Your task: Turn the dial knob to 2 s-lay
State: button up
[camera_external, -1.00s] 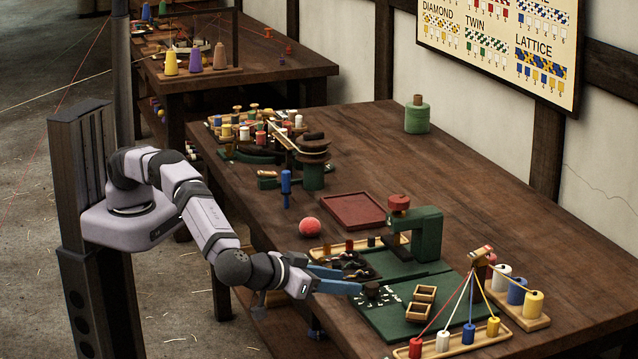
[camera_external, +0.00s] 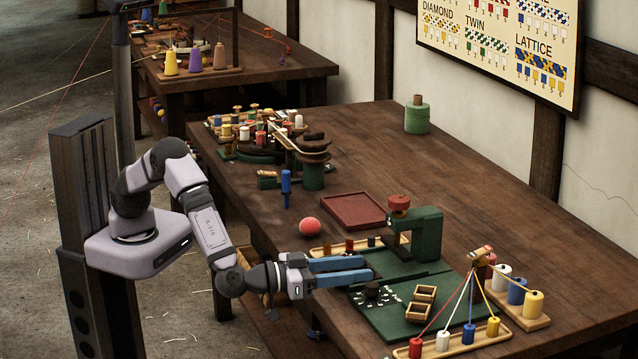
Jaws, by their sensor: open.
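A small dark round dial knob (camera_external: 372,289) stands on a green panel (camera_external: 400,312) with white markings, near the table's front edge. The markings are too small to read, and I cannot tell which one the knob points to. My gripper (camera_external: 372,268), with two long blue fingers, is open and level. Its fingertips are just behind and above the knob in the picture, apart from it as far as I can tell. Nothing shows between the fingers.
Two small wooden trays (camera_external: 421,303) sit right of the knob. A green press with a red top (camera_external: 427,232) stands behind. Bobbins with taut cords (camera_external: 469,335) are at the front right. A red ball (camera_external: 310,227) lies to the left.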

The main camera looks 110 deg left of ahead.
aim_at(372, 285)
jog(key=s+f+m+t+h+b, duration=0.2)
jog(key=f+h, duration=0.1)
jog(key=shift+d+f+m, duration=0.15)
jog(key=shift+f+m, duration=0.1)
jog(key=shift+m, duration=0.15)
jog(key=shift+s+d+f+m+t+h+b, duration=0.3)
jog(key=shift+s+f+m+h+b, duration=0.25)
jog(key=shift+h, duration=0.25)
jog(key=shift+x, duration=3.7)
jog(key=c, duration=1)
jog(key=shift+c, duration=0.2)
jog(key=shift+p, duration=0.35)
